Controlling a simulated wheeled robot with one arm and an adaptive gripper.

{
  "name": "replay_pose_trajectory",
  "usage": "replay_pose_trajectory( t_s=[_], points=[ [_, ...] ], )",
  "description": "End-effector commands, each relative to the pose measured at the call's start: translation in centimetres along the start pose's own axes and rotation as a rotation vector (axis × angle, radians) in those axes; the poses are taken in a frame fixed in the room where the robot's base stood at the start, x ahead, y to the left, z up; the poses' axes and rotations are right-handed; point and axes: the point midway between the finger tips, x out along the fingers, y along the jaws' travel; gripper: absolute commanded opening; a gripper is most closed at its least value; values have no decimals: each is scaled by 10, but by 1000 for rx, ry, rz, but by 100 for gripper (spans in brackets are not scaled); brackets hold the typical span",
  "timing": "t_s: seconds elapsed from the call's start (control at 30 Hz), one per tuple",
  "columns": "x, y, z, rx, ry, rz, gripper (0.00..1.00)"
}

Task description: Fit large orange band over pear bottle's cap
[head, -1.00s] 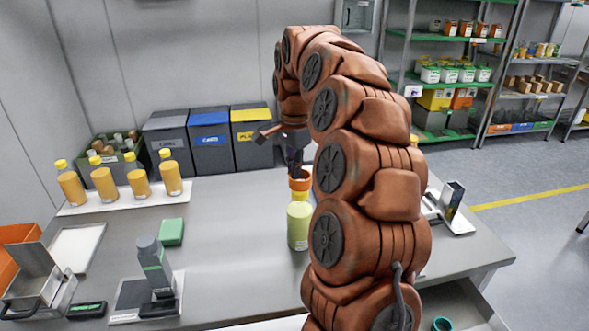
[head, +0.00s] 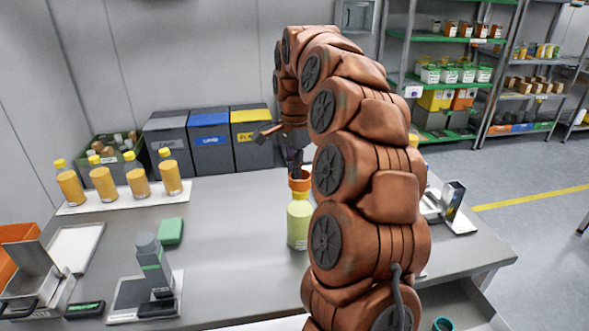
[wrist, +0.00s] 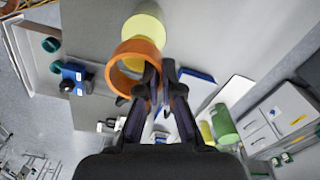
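The pear bottle (head: 299,226), pale green with a yellow cap (head: 300,195), stands upright on the table, left of my arm. The large orange band (head: 299,184) is at the cap's top in the head view, with yellow showing just below it. In the wrist view, the band (wrist: 118,62) is an open ring, and the bottle (wrist: 146,24) shows beyond its upper edge.
Several orange-filled bottles (head: 138,182) stand on a white mat at the left. A green block (head: 170,231) and a grey device (head: 153,262) are left of the pear bottle. Grey bins (head: 210,145) line the back. The table between is clear.

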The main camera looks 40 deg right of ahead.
Motion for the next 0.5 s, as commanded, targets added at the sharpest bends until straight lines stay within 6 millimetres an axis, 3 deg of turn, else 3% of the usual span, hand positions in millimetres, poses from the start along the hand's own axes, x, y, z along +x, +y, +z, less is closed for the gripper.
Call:
replay_pose_trajectory(
  t_s=[0.5],
  points=[
    [8,0,0,0,0,0,0]
  ],
)
